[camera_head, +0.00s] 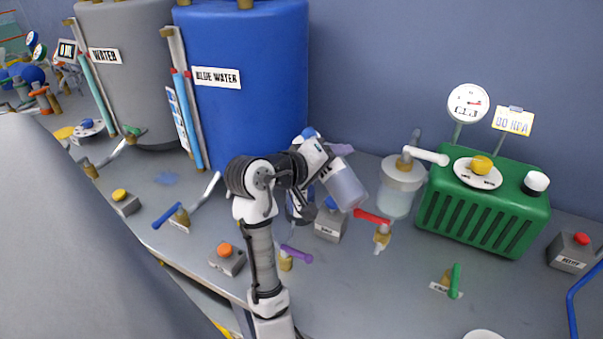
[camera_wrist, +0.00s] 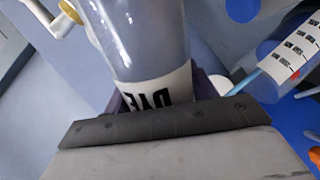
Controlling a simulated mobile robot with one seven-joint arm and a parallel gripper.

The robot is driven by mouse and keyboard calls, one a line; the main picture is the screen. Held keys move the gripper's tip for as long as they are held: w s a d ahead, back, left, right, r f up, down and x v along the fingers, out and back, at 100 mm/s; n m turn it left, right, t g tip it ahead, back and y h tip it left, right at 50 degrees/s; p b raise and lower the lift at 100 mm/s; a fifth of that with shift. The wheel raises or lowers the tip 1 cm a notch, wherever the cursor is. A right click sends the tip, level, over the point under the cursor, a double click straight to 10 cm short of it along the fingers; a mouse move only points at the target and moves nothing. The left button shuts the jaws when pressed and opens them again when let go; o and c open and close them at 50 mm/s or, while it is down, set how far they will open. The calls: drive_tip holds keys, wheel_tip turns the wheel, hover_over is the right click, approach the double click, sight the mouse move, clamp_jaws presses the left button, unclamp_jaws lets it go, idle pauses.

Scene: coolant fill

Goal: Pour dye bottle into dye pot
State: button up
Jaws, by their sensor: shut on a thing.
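The dye bottle (camera_head: 345,185) is a translucent, pale grey-violet cylinder held in the air, strongly tilted, with one end toward the lower right. In the wrist view its clear body (camera_wrist: 140,35) and white label with "DYE" (camera_wrist: 158,92) fill the upper middle. My gripper (camera_head: 322,163) is shut on it, around the labelled end. No stream of liquid shows. I cannot identify the dye pot for sure. A partly hidden upright vessel stands behind my arm, above a purple-handled valve (camera_head: 297,254). A clear jar (camera_head: 397,190) stands just right of the bottle.
The blue water tank (camera_head: 245,110) and grey water tank (camera_head: 130,75) stand behind on the left. A green ribbed unit (camera_head: 480,210) with a gauge (camera_head: 467,103) is on the right. A red-handled valve (camera_head: 375,217) and button boxes crowd the grey bench.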

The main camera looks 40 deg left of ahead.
drive_tip(key=shift+f, duration=0.25)
idle(1.2)
